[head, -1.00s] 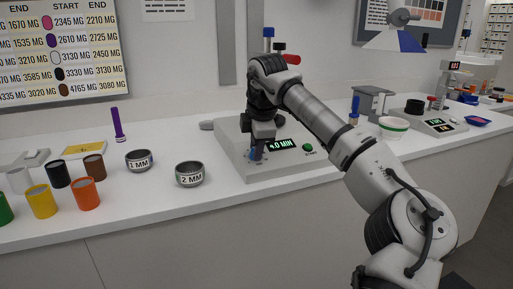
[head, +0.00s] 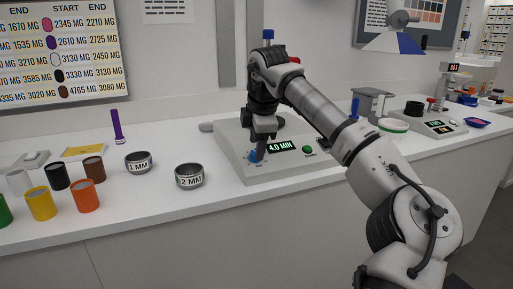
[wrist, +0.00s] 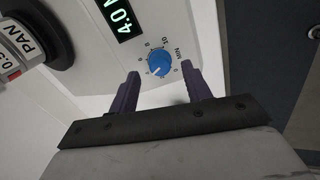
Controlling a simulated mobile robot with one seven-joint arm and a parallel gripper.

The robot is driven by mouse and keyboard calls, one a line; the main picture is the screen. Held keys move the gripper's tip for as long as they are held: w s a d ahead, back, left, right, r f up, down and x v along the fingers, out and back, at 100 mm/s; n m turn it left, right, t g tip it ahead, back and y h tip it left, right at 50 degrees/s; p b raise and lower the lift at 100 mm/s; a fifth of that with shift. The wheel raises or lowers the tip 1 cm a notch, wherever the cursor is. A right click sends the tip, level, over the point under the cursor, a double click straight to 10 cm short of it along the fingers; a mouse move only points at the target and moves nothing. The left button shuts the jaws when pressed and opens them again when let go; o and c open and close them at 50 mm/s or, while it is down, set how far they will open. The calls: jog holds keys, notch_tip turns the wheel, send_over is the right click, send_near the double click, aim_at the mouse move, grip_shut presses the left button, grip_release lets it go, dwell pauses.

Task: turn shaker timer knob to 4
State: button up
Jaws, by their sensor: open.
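The shaker (head: 230,151) is a pale grey machine on the white counter. Its display (head: 282,146) reads 4.0 MIN in green; in the wrist view the display (wrist: 121,18) is cut off at the edge. The blue timer knob (wrist: 159,63) sits on the panel with a numbered scale around it, and it shows partly in the head view (head: 253,156). My gripper (wrist: 160,84) is open, its two dark fingers on either side of and just short of the knob, with gaps showing. In the head view my gripper (head: 261,149) is over the panel's left part.
A green button (head: 307,149) is right of the display. A round dark pan (wrist: 42,30) marked PAN is at the wrist view's left. Sieves (head: 189,175) and several coloured jars (head: 86,195) stand left of the shaker.

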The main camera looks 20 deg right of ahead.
jog(key=v, duration=1.1)
jog(key=shift+r+p, duration=0.3)
jog(key=shift+r, duration=0.05)
jog(key=shift+s, duration=0.1)
